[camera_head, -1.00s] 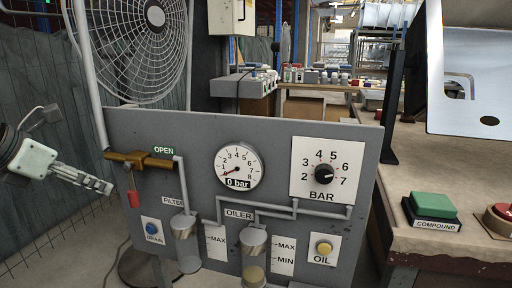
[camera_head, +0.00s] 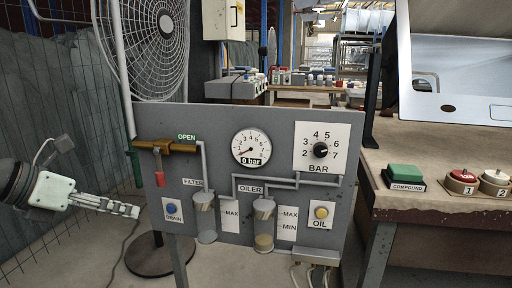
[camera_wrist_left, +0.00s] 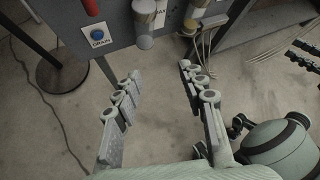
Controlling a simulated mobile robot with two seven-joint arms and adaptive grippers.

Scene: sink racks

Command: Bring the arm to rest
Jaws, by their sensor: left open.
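My left gripper (camera_head: 122,208) comes in from the left in the head view, in front of the lower left edge of the grey panel (camera_head: 280,118). In the left wrist view its two fingers (camera_wrist_left: 158,92) stand wide apart with nothing between them, above the concrete floor. It appears apart from the panel. In the left wrist view, fingertips that look like my right gripper's (camera_wrist_left: 306,56) show at the right edge, cut off by the frame; their opening cannot be judged.
The panel carries a brass valve (camera_head: 165,147) with a red tag, a gauge (camera_head: 250,147) reading near 0 bar, a pressure knob (camera_head: 320,150) and a blue DRAIN button (camera_head: 171,208). A fan (camera_head: 145,45) stands behind. A workbench (camera_head: 440,205) with buttons is at right.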

